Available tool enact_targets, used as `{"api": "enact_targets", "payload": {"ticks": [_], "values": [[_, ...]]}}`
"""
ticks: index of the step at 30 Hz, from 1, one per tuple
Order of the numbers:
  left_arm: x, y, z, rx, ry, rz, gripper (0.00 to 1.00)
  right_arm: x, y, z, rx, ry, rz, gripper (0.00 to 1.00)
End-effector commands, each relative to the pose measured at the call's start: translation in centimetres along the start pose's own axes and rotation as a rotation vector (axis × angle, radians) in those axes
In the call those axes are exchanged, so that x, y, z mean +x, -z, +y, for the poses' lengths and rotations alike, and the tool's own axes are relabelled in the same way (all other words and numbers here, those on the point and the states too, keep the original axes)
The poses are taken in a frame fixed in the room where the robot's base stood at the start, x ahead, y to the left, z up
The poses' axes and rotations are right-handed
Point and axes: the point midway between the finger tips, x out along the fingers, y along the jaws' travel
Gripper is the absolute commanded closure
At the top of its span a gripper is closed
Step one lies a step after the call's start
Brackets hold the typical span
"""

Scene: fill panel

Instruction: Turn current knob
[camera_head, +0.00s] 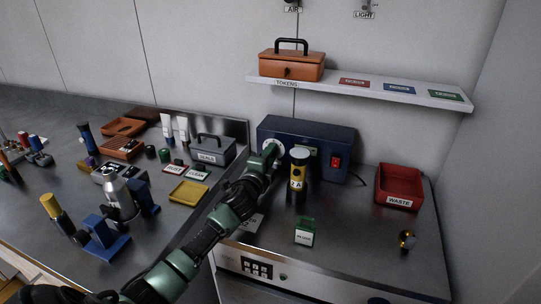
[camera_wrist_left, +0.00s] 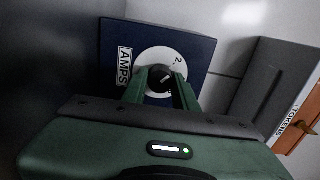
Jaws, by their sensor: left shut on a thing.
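The current knob (camera_wrist_left: 158,78) is a dark round knob with a pale pointer mark, on a white dial on the front of a dark blue power box, beside an "AMPS" label (camera_wrist_left: 124,66). My left gripper (camera_wrist_left: 157,88) is shut on the knob, one green finger on each side of it. In the head view the power box (camera_head: 330,141) stands at the back of the right counter, and my left gripper (camera_head: 270,150) reaches its front left part. My gripper hides most of the dial there. My right gripper is not in view.
A yellow and black cylinder marked "2 A" (camera_head: 298,178) stands close right of my left gripper. A red switch (camera_head: 336,162) is on the box. A red waste bin (camera_head: 399,186) is at right. A shelf (camera_head: 365,91) hangs above. A green-topped item (camera_head: 304,232) stands in front.

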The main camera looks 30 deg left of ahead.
Motion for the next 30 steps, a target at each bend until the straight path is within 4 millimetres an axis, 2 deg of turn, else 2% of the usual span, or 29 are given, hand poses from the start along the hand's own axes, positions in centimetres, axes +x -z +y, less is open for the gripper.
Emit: {"api": "enact_targets", "payload": {"ticks": [4,5,7,19,30], "values": [[0.0,0.0,0.1,-0.001,-0.002,0.000,1.00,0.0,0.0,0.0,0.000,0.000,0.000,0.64],[0.0,0.0,0.1,-0.001,-0.002,0.000,0.69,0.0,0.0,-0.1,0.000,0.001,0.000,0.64],[0.0,0.0,0.1,0.000,-0.002,-0.001,0.50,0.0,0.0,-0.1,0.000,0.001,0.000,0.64],[-0.5,0.0,0.2,0.001,-0.002,-0.001,0.50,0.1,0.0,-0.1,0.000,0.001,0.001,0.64],[-6.0,0.0,0.3,0.001,-0.002,0.001,0.50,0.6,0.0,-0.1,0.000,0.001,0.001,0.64]]}}
